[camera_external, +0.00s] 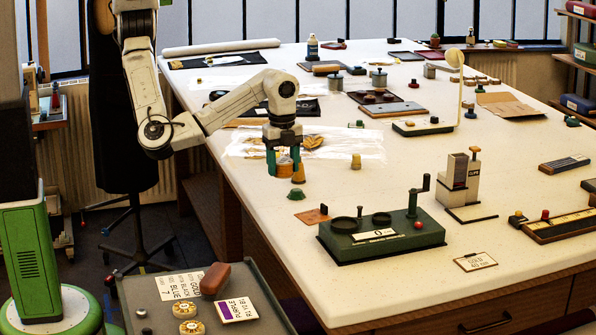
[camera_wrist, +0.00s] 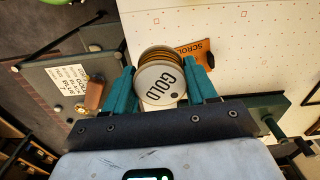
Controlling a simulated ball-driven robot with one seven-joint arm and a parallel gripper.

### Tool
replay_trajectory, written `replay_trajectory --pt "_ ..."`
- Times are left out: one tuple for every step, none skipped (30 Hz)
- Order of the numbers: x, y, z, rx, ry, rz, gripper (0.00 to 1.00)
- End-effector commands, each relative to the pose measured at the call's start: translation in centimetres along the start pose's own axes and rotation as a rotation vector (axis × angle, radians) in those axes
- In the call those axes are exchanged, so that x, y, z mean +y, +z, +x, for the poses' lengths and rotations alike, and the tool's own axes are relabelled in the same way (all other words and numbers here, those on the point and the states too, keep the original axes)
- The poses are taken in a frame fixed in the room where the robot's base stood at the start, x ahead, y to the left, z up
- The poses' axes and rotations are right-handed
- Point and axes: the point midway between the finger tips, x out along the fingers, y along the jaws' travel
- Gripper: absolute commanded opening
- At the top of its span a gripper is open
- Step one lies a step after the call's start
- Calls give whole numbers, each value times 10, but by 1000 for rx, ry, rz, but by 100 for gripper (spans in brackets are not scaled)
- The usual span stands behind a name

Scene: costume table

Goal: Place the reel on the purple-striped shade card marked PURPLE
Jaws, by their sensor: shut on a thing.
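My gripper (camera_external: 284,168) is over the near left edge of the big table, its teal fingers pointing down. It is shut on a reel (camera_wrist: 158,82) with a white end marked GOLD and golden-brown sides. The reel also shows between the fingers in the external view (camera_external: 284,157); I cannot tell whether it touches the table. The purple-striped card marked PURPLE (camera_external: 238,308) lies on the grey side tray (camera_external: 262,288), lower and nearer the camera than my gripper. No reel stands on this card.
The side tray also holds a white list card (camera_external: 180,287), a red-brown block (camera_external: 215,278) and two round pale pieces (camera_external: 185,309). A small orange piece (camera_external: 298,176) is beside my gripper. A green machine (camera_external: 380,236) stands right of it on the big table.

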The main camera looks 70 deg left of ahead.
Motion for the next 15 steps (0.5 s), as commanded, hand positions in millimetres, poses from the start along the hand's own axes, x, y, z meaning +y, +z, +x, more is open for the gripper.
replay_trajectory --pt "21 -20 5 0 -1 69 26" --pt "32 -29 7 1 -1 104 26" --pt "47 -42 10 1 0 151 26" --pt "59 -50 12 1 0 186 26" --pt "72 -59 14 1 0 221 26" --pt "88 -69 16 1 0 268 26" --pt "101 -77 18 2 1 303 26" --pt "114 -84 20 3 2 337 26" --pt "131 -93 22 3 2 383 26" --pt "145 -99 24 3 2 417 26" --pt "158 -104 26 2 3 451 26" --pt "177 -111 29 2 4 497 26" --pt "191 -116 31 2 5 531 26" --pt "204 -120 33 2 6 565 26" --pt "222 -124 35 1 6 607 26"
